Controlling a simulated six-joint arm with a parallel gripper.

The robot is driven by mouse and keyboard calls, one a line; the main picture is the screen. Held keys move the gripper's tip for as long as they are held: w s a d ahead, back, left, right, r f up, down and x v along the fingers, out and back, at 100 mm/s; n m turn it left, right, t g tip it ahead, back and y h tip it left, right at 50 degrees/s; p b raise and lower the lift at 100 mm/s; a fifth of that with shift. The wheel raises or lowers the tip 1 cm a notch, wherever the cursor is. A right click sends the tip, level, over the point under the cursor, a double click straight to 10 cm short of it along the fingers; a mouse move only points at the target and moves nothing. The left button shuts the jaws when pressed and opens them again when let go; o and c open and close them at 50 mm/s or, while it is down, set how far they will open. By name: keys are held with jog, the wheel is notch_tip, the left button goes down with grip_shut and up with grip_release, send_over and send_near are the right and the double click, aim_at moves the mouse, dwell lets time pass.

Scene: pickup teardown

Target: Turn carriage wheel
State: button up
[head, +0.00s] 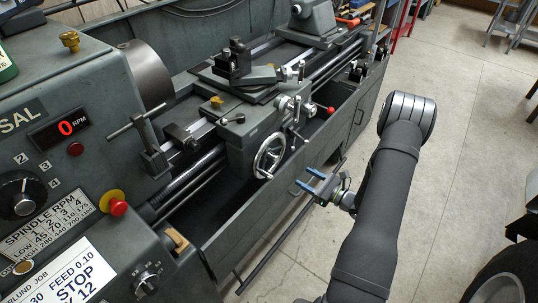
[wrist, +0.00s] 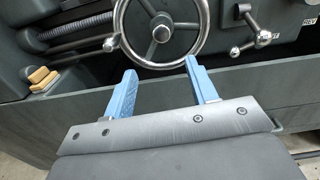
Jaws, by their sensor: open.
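The carriage wheel (head: 269,157) is a silver handwheel on the front of the lathe's grey carriage apron (head: 238,143). In the wrist view the wheel (wrist: 161,63) fills the top middle, with spokes and a round hub; its upper edge is cut off. My gripper (head: 318,177) is in front of the lathe, right of and a little below the wheel. Its blue fingers are open with nothing between them. In the wrist view the gripper (wrist: 161,68) points at the lower rim; the fingertips look close to it, but I cannot tell whether they touch.
A lever (wrist: 246,32) with a ball end sits right of the wheel. A red-knobbed lever (head: 330,111) sticks out from the carriage. The chip tray (head: 225,235) runs below. A red stop button (head: 118,207) is on the headstock.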

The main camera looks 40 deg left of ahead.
aim_at(270, 156)
jog(key=shift+m, duration=0.3)
jog(key=a, duration=1.6)
jog(key=shift+w+a+r, duration=0.15)
jog(key=shift+a+r, duration=0.15)
jog(key=shift+a, duration=0.1)
jog(key=shift+c, duration=0.2)
jog(key=c, duration=1)
jog(key=shift+m, duration=0.7)
